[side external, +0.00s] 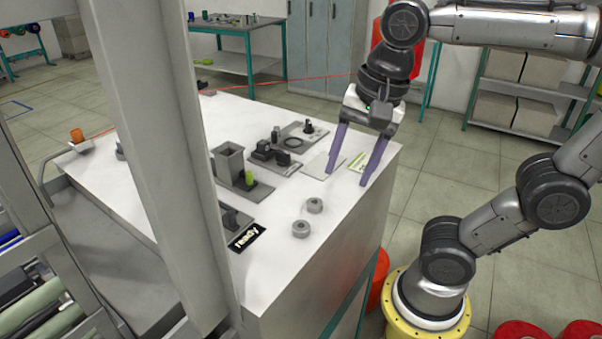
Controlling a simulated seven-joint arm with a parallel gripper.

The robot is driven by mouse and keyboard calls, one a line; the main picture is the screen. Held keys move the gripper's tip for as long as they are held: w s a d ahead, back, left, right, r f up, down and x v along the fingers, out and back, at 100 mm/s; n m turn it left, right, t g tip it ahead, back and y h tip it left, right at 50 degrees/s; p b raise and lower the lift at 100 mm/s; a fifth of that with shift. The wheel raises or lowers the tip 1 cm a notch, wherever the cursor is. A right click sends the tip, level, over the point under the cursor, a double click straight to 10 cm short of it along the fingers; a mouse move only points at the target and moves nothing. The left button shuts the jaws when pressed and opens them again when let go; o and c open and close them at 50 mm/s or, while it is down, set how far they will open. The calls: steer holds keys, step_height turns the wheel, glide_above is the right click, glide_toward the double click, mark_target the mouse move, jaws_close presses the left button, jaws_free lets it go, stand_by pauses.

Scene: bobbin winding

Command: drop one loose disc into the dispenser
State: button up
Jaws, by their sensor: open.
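Two loose grey discs lie flat on the white table, close together near its front right part: one disc (315,206) and a second disc (300,229) a little nearer the camera. A grey upright square box (230,161), which looks like the dispenser, stands on a dark base plate left of the discs; its inside cannot be seen. My gripper (347,178) is open, its two purple fingers pointing down with nothing visible between them. It is above the table's right part, up and to the right of the discs, apart from them.
A small yellow-green piece (249,178) stands beside the box. Dark fixtures (272,152) and a flat light plate (322,166) lie behind the discs. A black "ready" sign (246,237) lies in front. A pale post (150,150) hides the table's left part. White table around the discs is clear.

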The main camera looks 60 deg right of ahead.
steer(key=w+a+r+m+g, duration=0.1)
steer(key=w+a+r+m, duration=0.1)
steer(key=a+m, duration=0.1)
steer(key=g, duration=0.2)
glide_above(301, 225)
steer(key=shift+f+n, duration=0.3)
steer(key=shift+f, duration=4)
steer(key=c, duration=0.8)
steer(key=shift+r, duration=2.55)
steer(key=shift+c, duration=0.2)
